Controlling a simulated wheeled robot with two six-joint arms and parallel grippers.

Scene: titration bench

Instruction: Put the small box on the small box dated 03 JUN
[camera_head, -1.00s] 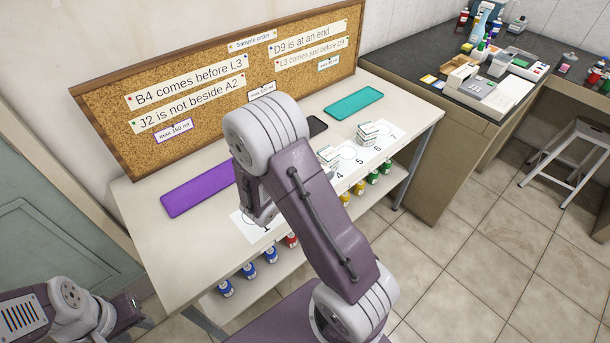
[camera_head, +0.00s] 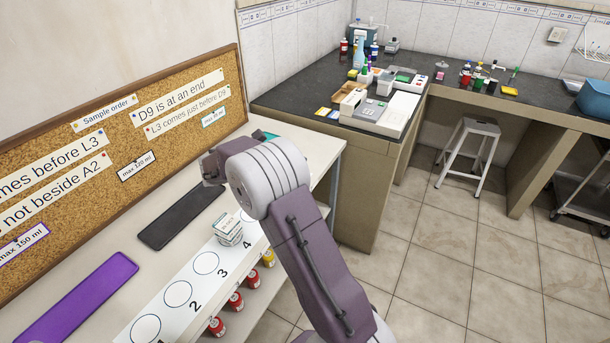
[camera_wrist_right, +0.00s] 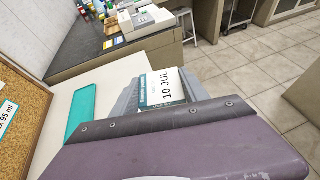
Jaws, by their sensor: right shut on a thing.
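In the right wrist view my right gripper (camera_wrist_right: 160,94) is shut on a small white box (camera_wrist_right: 165,84). Its label has a teal band and reads 10 JUL. The held box is above or beside the pale bench; its height is unclear. The other boxes and the strip's far end are hidden behind my arm. My left gripper is out of view.
A purple mat (camera_head: 80,300), a black mat (camera_head: 180,217) and a teal mat (camera_wrist_right: 80,112) lie along the corkboard (camera_head: 110,160). Bottles (camera_head: 235,302) stand on the shelf below. A dark bench (camera_head: 310,97) with instruments is beyond, and a stool (camera_head: 473,135) stands on the floor.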

